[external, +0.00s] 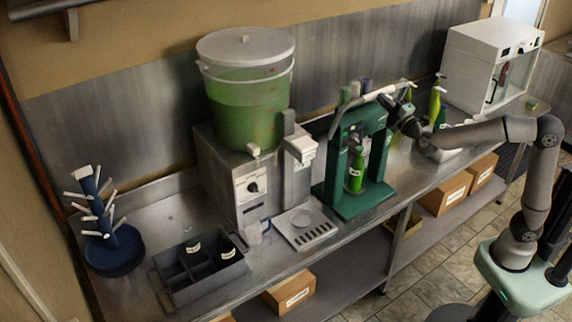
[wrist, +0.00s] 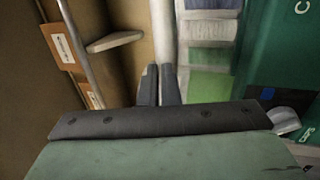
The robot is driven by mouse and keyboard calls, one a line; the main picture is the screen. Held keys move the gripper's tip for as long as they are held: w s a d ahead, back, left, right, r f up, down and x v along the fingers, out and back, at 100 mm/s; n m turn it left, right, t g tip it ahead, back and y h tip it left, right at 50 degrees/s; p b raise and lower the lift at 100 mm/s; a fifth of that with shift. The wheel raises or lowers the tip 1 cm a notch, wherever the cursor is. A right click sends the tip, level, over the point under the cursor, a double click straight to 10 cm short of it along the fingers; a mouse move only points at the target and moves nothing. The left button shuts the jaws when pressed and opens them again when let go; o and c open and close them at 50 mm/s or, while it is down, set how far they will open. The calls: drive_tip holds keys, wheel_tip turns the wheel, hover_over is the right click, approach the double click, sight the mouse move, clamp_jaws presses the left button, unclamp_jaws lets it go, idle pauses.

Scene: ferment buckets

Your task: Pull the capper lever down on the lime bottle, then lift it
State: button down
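The green capper (external: 375,132) stands on the steel counter. The lime bottle (external: 355,174) is upright inside it, under the capping head. The pale lever (external: 368,97) rises at the capper's left side, then runs right over its top, sloping slightly up. My gripper (external: 391,101) is at the lever's right part, above the capper. In the wrist view, the two dark fingers (wrist: 159,84) are nearly together, and the lever (wrist: 163,32) runs up from behind their tips. I cannot tell whether they pinch or only touch it.
A white bucket of green liquid (external: 247,112) stands on a dispenser left of the capper. A dark crate (external: 205,283) and a bottle tree (external: 112,252) are farther left. Lime bottles (external: 435,103) and a white cabinet (external: 487,62) are right. Cardboard boxes (external: 446,193) lie below.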

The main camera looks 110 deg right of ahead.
drive_tip(key=shift+r, duration=0.15)
drive_tip(key=r+b+v, duration=0.1)
drive_tip(key=b+v, duration=0.1)
drive_tip(key=v, duration=1.2)
drive_tip(key=shift+a, duration=0.2)
drive_tip(key=shift+s, duration=0.1)
